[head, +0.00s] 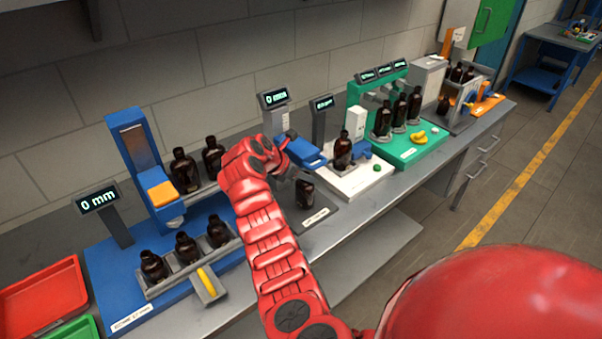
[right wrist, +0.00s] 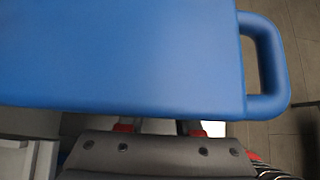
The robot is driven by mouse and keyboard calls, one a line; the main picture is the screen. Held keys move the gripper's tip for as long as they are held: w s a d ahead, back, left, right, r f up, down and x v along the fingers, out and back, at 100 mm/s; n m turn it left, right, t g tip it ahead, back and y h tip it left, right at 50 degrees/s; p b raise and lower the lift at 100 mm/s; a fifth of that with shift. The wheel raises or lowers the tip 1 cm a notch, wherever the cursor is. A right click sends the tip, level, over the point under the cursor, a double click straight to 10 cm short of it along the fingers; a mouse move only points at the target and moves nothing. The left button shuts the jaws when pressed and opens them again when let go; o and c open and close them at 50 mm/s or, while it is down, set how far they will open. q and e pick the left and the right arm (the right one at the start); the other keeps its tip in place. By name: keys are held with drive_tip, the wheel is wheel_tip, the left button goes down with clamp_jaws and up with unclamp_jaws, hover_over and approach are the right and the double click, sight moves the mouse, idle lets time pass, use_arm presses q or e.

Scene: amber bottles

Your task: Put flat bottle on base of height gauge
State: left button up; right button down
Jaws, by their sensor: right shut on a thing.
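My right gripper (head: 284,143) is shut on a blue slab-like thing (head: 307,154) above the middle of the bench. In the right wrist view the blue thing (right wrist: 120,55) has a loop handle at its right, and my fingertips (right wrist: 162,127) are partly hidden at its near edge. A dark bottle (head: 305,194) stands on a grey base (head: 325,218) just below my gripper; I cannot tell for sure whether it is the flat one. At the left, a blue station base (head: 110,285) with a "0 mm" display (head: 97,199) looks like the height gauge. My left gripper is out of view.
Several amber bottles (head: 186,247) stand in racks on the blue station. Another bottle (head: 343,151) stands on a white base (head: 365,180), with a green station (head: 410,150) beyond. A red tray (head: 45,300) is at the far left. A wall (head: 150,60) closes the back.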

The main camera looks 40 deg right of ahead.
drive_tip(key=shift+w+a, duration=0.15)
drive_tip(key=shift+w, duration=0.6)
drive_tip(key=shift+p, duration=0.6)
drive_tip(key=shift+f, duration=0.25)
drive_tip(key=c, duration=0.6)
unclamp_jaws()
drive_tip(key=shift+f, duration=0.1)
